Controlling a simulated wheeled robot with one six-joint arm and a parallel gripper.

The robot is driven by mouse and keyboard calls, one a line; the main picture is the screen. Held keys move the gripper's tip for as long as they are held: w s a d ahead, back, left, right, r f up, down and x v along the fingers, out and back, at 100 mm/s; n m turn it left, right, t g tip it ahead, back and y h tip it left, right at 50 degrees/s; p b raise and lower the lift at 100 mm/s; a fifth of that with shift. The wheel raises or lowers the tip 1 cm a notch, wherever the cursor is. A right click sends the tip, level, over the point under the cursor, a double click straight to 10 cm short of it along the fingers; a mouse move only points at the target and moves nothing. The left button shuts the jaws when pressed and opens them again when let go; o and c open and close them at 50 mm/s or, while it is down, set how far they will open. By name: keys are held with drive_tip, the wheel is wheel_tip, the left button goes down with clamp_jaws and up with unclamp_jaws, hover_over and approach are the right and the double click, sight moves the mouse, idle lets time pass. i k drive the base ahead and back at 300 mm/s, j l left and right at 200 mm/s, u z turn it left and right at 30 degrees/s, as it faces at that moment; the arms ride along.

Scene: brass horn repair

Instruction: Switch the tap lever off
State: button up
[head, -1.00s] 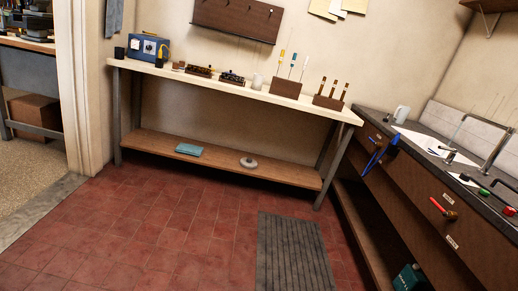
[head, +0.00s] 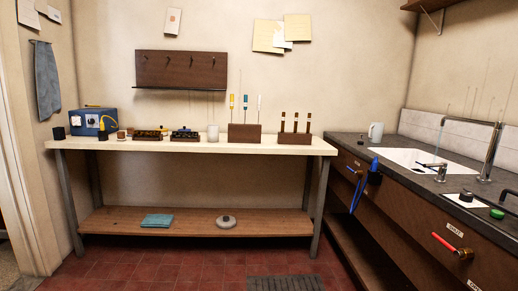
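The sink (head: 404,157) is set into the dark counter at the right. A tall bent tap spout (head: 491,152) rises behind it, and a thin pale line like a water stream hangs from its tip. A small dark tap body with a short metal lever (head: 431,165) stands at the sink's front right edge. A red-handled lever on a brass valve (head: 447,245) sticks out from the counter front, lower right. Which of these is the tap lever, I cannot tell for sure. My gripper is not in view.
A pale bench (head: 200,146) along the back wall holds a blue box (head: 92,120), tools and blocks. A blue-handled item (head: 363,186) hangs on the counter front. A black knob (head: 466,196) and a green one (head: 497,213) sit nearby.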

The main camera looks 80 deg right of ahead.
sight(442, 164)
drive_tip(key=z, duration=3.55)
drive_tip(key=i+l, duration=0.1)
drive_tip(key=i, duration=0.35)
drive_tip(key=i+l+z, duration=0.1)
drive_tip(key=i, duration=0.3)
